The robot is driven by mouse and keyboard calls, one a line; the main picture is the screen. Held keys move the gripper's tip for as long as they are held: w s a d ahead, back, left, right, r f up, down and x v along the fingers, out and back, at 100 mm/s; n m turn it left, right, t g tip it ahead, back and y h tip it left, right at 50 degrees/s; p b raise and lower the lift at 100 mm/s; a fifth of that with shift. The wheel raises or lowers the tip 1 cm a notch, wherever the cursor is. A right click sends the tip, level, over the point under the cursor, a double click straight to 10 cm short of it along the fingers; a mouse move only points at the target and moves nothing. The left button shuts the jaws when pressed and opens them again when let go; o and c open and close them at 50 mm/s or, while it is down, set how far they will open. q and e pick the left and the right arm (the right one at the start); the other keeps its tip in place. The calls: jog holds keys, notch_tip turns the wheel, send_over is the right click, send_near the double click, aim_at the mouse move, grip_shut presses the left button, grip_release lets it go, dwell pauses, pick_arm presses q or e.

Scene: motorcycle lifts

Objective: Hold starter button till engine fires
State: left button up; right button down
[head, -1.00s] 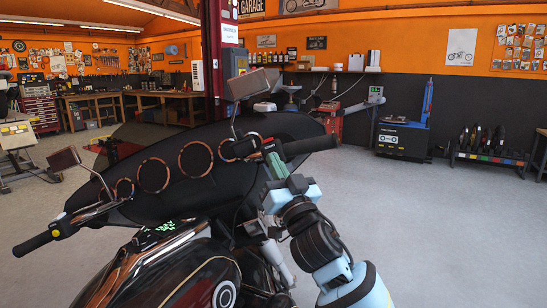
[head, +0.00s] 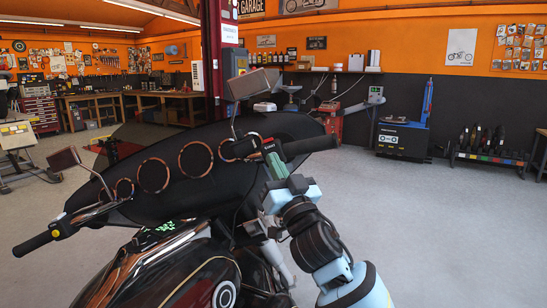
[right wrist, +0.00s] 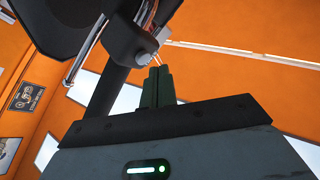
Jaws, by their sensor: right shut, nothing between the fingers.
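The black motorcycle (head: 190,262) stands in front of me with its handlebar across the view. Its right switch housing (head: 270,146), with small red and white markings, sits beside the black right grip (head: 312,145). My right gripper (head: 270,157) is shut with green fingers, and its tips are at the underside of this housing. In the right wrist view the shut fingers (right wrist: 158,70) point up at the dark housing (right wrist: 150,42), touching or very close. I cannot make out the starter button itself; the fingertips may cover it. My left gripper is not in view.
A mirror (head: 252,84) rises above the right switch housing, close to my right gripper. The dark fairing with round gauges (head: 154,174) lies left of it. The grey floor (head: 430,235) to the right is clear.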

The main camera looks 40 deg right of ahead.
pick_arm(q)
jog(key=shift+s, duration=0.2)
pick_arm(e)
jog(key=shift+w+d, duration=0.15)
jog(key=shift+w, duration=0.05)
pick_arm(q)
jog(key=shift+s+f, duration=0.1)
pick_arm(e)
jog(key=shift+w+d, duration=0.1)
jog(key=shift+w, duration=0.05)
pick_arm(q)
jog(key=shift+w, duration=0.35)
pick_arm(e)
jog(key=shift+w+d, duration=0.2)
jog(key=shift+w, duration=0.05)
dwell(0.6)
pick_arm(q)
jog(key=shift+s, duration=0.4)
pick_arm(e)
jog(key=shift+w+d+f, duration=0.1)
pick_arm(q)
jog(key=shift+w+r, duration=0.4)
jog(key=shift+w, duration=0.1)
pick_arm(e)
jog(key=shift+s+a, duration=0.55)
jog(key=shift+s, duration=0.15)
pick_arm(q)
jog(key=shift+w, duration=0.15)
